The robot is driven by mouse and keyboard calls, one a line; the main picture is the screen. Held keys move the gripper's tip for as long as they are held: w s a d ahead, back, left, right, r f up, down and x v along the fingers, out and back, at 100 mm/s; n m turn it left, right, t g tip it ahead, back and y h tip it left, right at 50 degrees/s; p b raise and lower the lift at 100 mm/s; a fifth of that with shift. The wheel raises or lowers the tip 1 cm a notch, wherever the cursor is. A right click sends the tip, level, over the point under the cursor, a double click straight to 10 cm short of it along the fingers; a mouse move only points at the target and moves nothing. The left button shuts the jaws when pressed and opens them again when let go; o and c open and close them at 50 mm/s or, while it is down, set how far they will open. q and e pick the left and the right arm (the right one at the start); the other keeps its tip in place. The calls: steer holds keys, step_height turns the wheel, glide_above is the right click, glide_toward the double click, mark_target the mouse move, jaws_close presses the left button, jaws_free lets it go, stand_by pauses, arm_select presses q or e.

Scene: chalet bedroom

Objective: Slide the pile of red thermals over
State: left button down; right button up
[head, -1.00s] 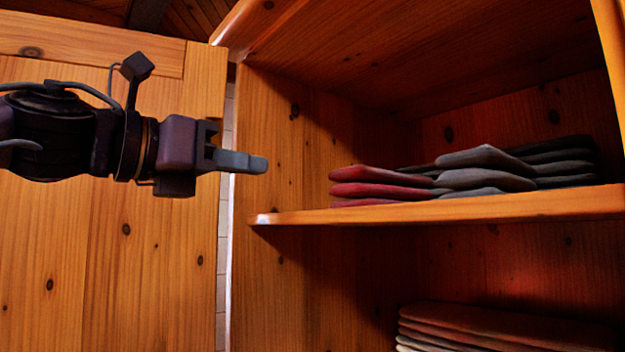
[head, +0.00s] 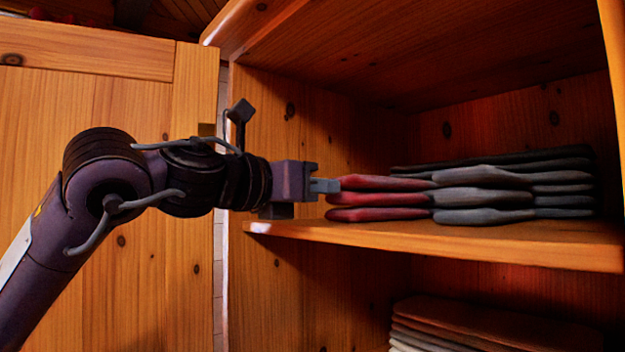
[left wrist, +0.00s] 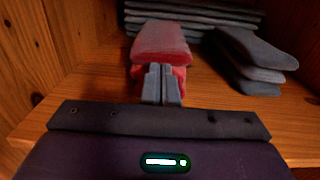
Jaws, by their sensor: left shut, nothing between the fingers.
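The pile of red thermals (head: 378,199) lies folded on the upper shelf, at its left end; it also shows in the left wrist view (left wrist: 161,38). My left gripper (head: 336,186) is shut and empty. Its fingertips are at the left side of the red pile, near its top, and seem to touch it. In the left wrist view the closed fingers (left wrist: 162,84) point at the near face of the red pile and hide part of it. My right gripper is not in view.
A grey pile (head: 482,197) stands right against the red one, with more dark folded clothes (head: 560,157) behind. The shelf (head: 440,243) has a bare strip in front. The cabinet side wall (head: 290,130) is left. Another folded stack (head: 480,325) lies below.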

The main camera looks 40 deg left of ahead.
mark_target(383, 198)
arm_select(q)
steer(key=shift+w+d+r+p, duration=0.1)
steer(key=shift+w+p, duration=0.55)
steer(key=shift+w, duration=0.85)
steer(key=shift+s, duration=0.15)
